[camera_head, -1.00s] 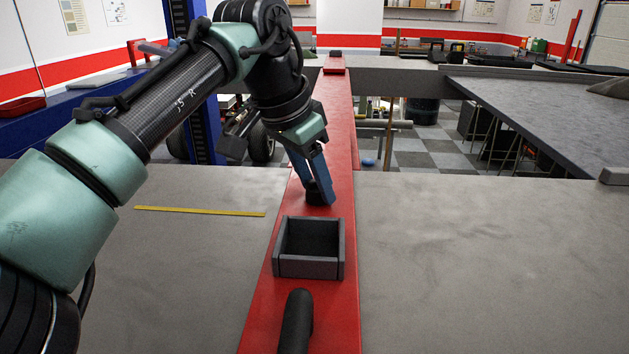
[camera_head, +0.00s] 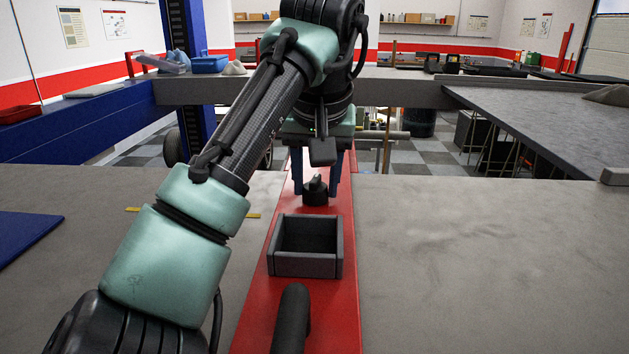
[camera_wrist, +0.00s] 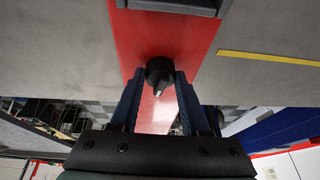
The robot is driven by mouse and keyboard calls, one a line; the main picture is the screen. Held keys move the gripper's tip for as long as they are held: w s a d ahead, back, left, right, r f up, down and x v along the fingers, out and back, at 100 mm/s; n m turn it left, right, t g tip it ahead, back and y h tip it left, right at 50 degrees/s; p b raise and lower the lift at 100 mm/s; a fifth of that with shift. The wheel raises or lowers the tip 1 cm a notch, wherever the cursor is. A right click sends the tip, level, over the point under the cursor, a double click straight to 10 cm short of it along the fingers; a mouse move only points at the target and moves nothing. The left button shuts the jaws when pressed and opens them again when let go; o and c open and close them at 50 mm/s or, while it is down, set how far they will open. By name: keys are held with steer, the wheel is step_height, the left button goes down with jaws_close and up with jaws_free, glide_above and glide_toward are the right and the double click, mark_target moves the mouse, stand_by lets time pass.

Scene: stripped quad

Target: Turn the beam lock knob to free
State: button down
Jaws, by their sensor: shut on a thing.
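The beam lock knob (camera_head: 316,190) is a small black knob with a raised grip, on top of the red beam (camera_head: 257,310). In the wrist view the knob (camera_wrist: 160,71) sits between my two blue fingertips, its narrow grip towards my palm. My gripper (camera_head: 316,186) reaches down from beyond the knob, with one finger on its left and one on its right. The gripper (camera_wrist: 159,76) is shut on the knob. The exact contact at the fingertips is hard to see. No free or locked marking is readable.
An open grey box (camera_head: 306,264) stands on the beam just nearer than the knob, with a black handle (camera_head: 291,320) closer still. A yellow strip (camera_wrist: 268,57) lies on the grey surface beside the beam. The grey surface (camera_head: 480,250) to the right is clear.

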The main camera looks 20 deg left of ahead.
steer(key=shift+d+n+y+p, duration=0.1)
steer(key=shift+n+y+p, duration=0.25)
steer(key=shift+n, duration=0.65)
steer(key=shift+c, duration=1.9)
jaws_free()
steer(key=shift+w, duration=0.1)
steer(key=b+v, duration=0.2)
steer(key=v, duration=1.1)
steer(key=shift+w, duration=0.2)
